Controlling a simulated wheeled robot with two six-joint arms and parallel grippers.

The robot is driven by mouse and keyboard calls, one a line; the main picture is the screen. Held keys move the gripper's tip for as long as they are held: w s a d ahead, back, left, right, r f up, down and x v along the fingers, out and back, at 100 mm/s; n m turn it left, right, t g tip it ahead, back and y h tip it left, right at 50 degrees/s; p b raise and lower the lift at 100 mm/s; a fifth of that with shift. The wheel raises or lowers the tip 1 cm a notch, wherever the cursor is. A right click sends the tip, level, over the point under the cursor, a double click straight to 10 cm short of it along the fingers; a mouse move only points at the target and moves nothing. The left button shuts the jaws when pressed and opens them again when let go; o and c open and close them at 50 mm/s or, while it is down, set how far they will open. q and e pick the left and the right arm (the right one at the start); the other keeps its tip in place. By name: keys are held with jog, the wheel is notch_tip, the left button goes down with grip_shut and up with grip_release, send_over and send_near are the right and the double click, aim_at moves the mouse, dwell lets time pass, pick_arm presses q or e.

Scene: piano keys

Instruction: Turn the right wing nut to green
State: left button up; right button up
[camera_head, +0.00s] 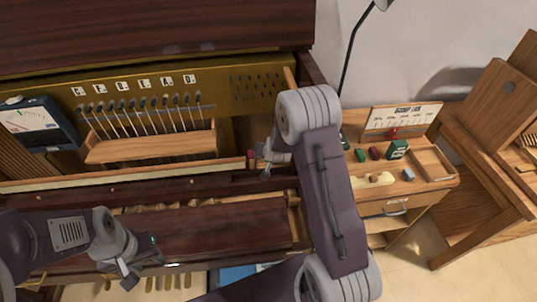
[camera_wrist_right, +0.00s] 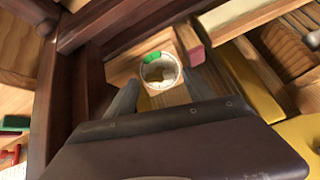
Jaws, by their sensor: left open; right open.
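The right wing nut (camera_wrist_right: 160,73) is a small brass piece inside a round white dial (camera_wrist_right: 146,75) with a green segment on its upper rim. The dial sits on a wooden block in the right wrist view. My right gripper (camera_wrist_right: 158,84) is open, its two fingers on either side of the dial's near part; I cannot tell whether they touch the nut. In the head view my right gripper (camera_head: 267,162) is at the piano's right end, and the nut does not show there. My left gripper (camera_head: 150,269) is open and empty over the piano's front.
A gauge box (camera_head: 35,122) stands at the piano's left. A row of dark-headed pins (camera_head: 140,115) rises behind a wooden rail. A side table (camera_head: 430,170) with small coloured blocks stands right. In the right wrist view, a pink-ended wooden strip (camera_wrist_right: 190,43) lies beside the dial.

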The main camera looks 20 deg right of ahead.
jog(key=shift+b+x, duration=0.5)
jog(key=shift+x, duration=0.9)
jog(key=shift+s+a+r+p, duration=0.1)
jog(key=shift+s+r+p, duration=0.2)
jog(key=shift+s+r, duration=0.2)
jog(key=c, duration=1.1)
jog(key=shift+o, duration=0.2)
jog(key=n+p, duration=0.2)
jog(key=shift+r+n, duration=0.15)
jog(key=shift+n, duration=0.15)
jog(key=shift+w+n+p, duration=0.1)
jog(key=shift+n+p, duration=0.3)
jog(key=shift+n, duration=0.2)
